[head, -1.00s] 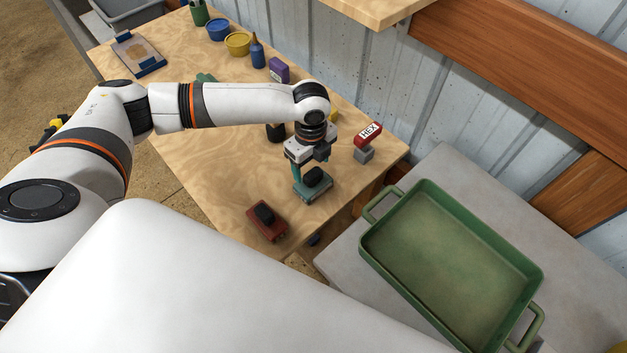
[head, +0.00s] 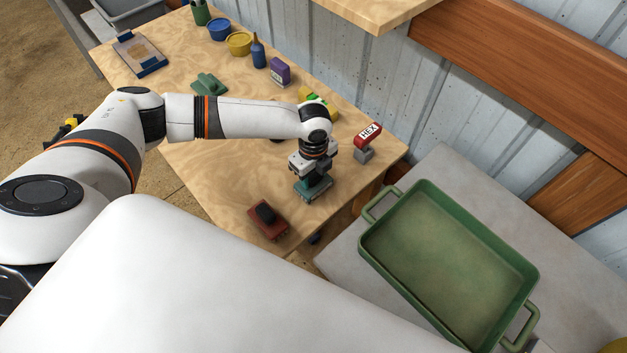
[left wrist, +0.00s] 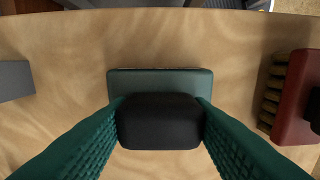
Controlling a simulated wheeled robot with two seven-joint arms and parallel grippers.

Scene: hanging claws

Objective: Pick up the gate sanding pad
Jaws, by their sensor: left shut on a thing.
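A teal pad with a black handle, which I take for the gate sanding pad (head: 320,193), sits near the table's front right corner. In the left wrist view the teal pad (left wrist: 160,78) lies flat, with its black handle (left wrist: 160,128) between the two green fingers. My left gripper (head: 313,182) points down over it. In the wrist view the left gripper (left wrist: 160,112) is shut on the handle, one finger touching each side. The pad appears to rest on the table. My right gripper is not in view.
A red brush with a black handle (head: 266,216) lies nearby; its bristles show in the wrist view. A HEX sign on a grey base (head: 366,148) stands to the right. A green tray (head: 450,260) is on the grey surface at right. Tubs and bottles stand at the back.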

